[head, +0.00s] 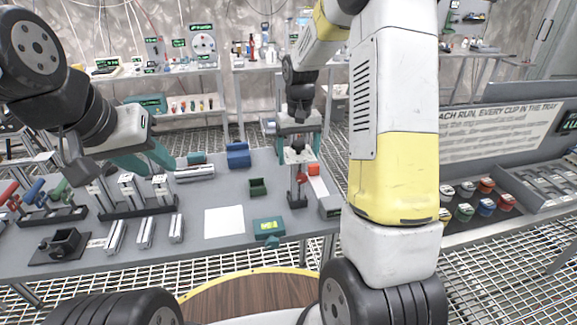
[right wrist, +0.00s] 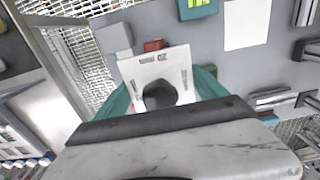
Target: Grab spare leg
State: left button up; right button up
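Nothing is labelled as the spare leg. Silver leg-like bars (head: 146,232) lie at the front of the grey bench (head: 200,258), and similar silver pieces (head: 128,190) stand in a dark rack (head: 135,211). My left gripper (head: 146,160) is above the bench behind the rack, its teal fingers apart and empty. My right gripper (head: 298,150) is over a small upright stand (head: 298,197) at the bench's right side. Its teal fingers look spread either side of a white plate (right wrist: 183,70) with a dark round part; whether they touch it is unclear.
Coloured-handled tools (head: 35,190) stand at left. A sloped sign panel (head: 490,135) is at right.

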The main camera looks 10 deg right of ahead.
jog(key=c, duration=1.1)
jog(key=shift+r, duration=0.15)
jog(key=shift+c, duration=0.2)
